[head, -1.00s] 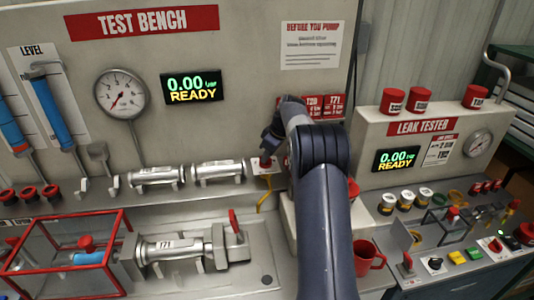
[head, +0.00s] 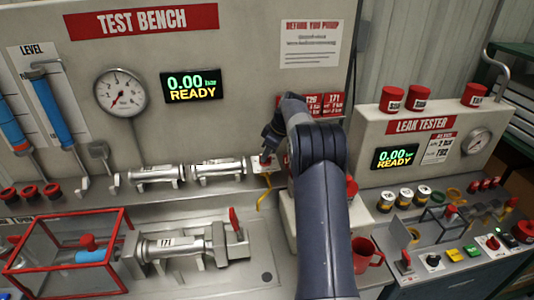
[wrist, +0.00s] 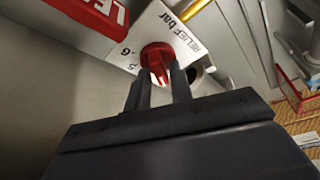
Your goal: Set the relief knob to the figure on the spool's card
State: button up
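The red relief knob (wrist: 157,58) shows in the wrist view on a white plate marked "RELIEF bar" (wrist: 180,30), with figures 5 and 6 readable. My gripper (wrist: 161,82) has its two dark fingers close together, one on each side of the knob's grip, and looks shut on it. In the head view my gripper (head: 267,152) covers the knob. A metal spool marked 171 (head: 168,246) lies in the bench fixture. Red-topped cards, one reading 171 (head: 334,103), hang behind my arm; their lower parts are too small or hidden to read.
The test bench display (head: 193,85) reads 0.00 bar READY, and the dial gauge (head: 121,91) is above the spools. Two more spools rest on a rack (head: 218,170). A red cage (head: 70,250) stands left, a red mug (head: 367,254) and the leak tester (head: 420,125) right.

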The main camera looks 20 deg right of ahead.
jog(key=shift+o, duration=1.2)
jog(key=shift+r, duration=0.1)
jog(key=b+v, duration=0.1)
jog(key=v, duration=0.9)
jog(key=shift+r, duration=0.3)
jog(key=shift+d, duration=0.1)
jog(key=p+x, duration=0.1)
jog(key=x, duration=0.9)
jog(key=shift+f, duration=0.4)
jog(key=shift+m, duration=0.3)
